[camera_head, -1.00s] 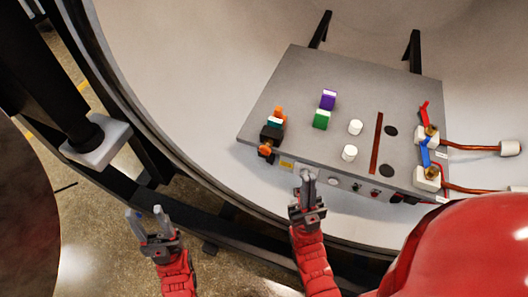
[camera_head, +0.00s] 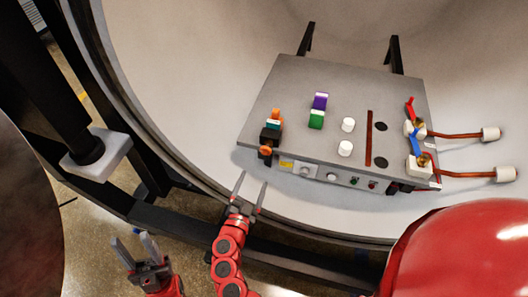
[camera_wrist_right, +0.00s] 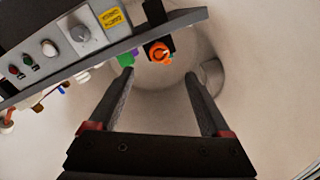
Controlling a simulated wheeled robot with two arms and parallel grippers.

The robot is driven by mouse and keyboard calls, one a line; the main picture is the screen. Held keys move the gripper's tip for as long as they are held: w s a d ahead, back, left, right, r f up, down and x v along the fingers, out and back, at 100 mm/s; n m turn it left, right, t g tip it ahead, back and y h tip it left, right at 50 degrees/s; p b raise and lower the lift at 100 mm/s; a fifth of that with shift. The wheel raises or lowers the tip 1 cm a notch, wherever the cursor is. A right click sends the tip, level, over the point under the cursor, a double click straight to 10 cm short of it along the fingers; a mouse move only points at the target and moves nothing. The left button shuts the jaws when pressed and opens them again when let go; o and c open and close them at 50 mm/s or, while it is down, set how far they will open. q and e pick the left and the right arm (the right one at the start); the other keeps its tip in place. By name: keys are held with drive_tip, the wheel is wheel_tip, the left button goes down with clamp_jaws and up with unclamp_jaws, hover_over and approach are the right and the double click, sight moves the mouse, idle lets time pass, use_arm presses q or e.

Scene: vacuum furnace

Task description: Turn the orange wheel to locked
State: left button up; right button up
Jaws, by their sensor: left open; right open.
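The orange wheel (camera_head: 265,151) is on the front left edge of the grey panel box (camera_head: 300,140), below a black block. In the right wrist view the round orange wheel (camera_wrist_right: 160,53) shows beyond and between my fingertips, with a gap to them. My right gripper (camera_head: 251,182) is open and empty, in front of and below the wheel. Its two fingers also show in the right wrist view (camera_wrist_right: 159,75). My left gripper (camera_head: 133,239) is open and empty, low at the left, far from the box. I cannot read any locked mark.
Purple and green blocks (camera_head: 317,112) and white cylinders (camera_head: 345,148) stand on the box. A knob (camera_head: 304,170) and a yellow label (camera_head: 286,164) are on its front. Copper leads (camera_head: 460,173) run out at the right. The dark chamber rim (camera_head: 200,185) curves below.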

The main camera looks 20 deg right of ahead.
sight(265, 153)
drive_tip(key=p+x, duration=0.1)
drive_tip(key=x, duration=1.1)
drive_tip(key=shift+w+d+r+p, duration=0.1)
drive_tip(key=shift+p, duration=0.25)
drive_tip(key=shift+w+d, duration=0.3)
drive_tip(key=shift+c, duration=0.2)
clamp_jaws()
